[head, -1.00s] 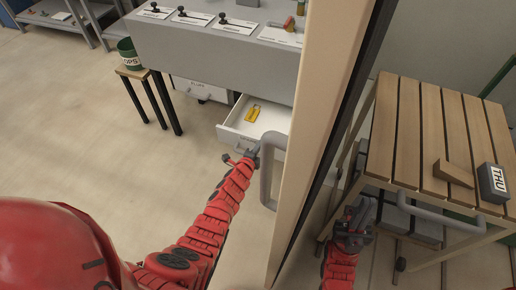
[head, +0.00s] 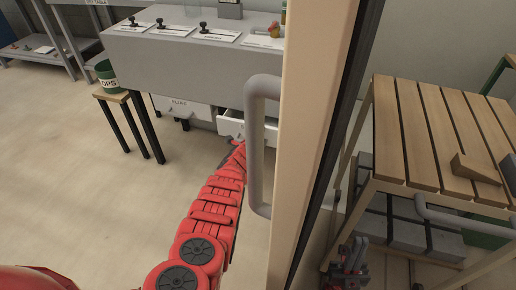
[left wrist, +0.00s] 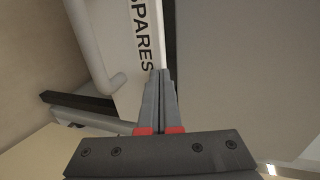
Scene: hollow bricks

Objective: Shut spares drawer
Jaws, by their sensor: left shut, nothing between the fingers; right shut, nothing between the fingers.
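The spares drawer (head: 229,128) is low in the grey bench, partly hidden behind the door handle. Its white front stands slightly proud of the bench, with a narrow strip of the inside showing above it. In the left wrist view the drawer front (left wrist: 128,45) carries the word SPARES and a grey bar handle (left wrist: 92,45). My left gripper (head: 236,143) is shut and empty, its fingertips (left wrist: 160,74) at the front's edge by the lettering; I cannot tell whether they touch. My right gripper (head: 354,258) is shut and empty beside the slatted table.
An upright door edge (head: 312,130) with a grey handle (head: 257,190) stands right of my left arm. A slatted wooden table (head: 425,130) with a wooden wedge (head: 474,168) is at right. A green pot (head: 106,75) stands on a stool at left. Open floor lies at left.

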